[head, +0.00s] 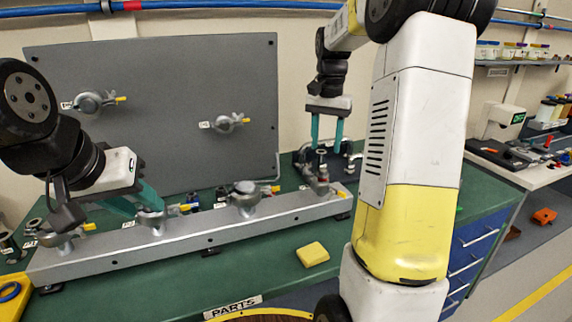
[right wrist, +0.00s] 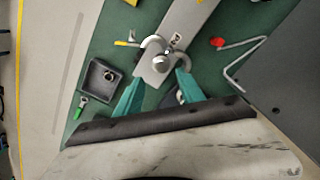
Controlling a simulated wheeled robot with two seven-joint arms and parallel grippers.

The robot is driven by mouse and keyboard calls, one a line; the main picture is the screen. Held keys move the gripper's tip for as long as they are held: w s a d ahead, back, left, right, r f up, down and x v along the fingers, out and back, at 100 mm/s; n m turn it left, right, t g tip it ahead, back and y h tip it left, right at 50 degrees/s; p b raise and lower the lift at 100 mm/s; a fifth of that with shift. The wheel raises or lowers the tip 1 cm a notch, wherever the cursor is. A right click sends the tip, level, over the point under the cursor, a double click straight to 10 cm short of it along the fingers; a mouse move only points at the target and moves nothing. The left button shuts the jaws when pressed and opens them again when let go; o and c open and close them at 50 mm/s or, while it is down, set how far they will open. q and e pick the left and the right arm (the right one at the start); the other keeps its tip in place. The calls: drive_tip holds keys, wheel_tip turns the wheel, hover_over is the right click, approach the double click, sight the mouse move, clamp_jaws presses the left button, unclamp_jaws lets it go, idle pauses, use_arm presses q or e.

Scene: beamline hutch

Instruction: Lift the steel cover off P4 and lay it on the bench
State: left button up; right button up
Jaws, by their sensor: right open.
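A grey steel rail (head: 205,229) on the green bench (head: 290,290) carries several clamped round fittings. The rightmost fitting (head: 317,187) has a steel cover on top; its label is too small to read surely as P4. My right gripper (head: 326,148) is open above this fitting, pointing down.
A yellow block (head: 312,254) lies on the bench in front of the rail. A grey upright panel (head: 160,140) with two fittings stands behind. In the right wrist view a dark square tray (right wrist: 101,81) and a green-handled tool (right wrist: 80,108) are left of the rail.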

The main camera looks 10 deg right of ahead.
sight(323, 169)
drive_tip(key=shift+w+f, duration=0.3)
drive_tip(key=shift+f, duration=0.45)
wheel_tip(323, 169, down, 7)
drive_tip(key=shift+r, duration=0.2)
clamp_jaws()
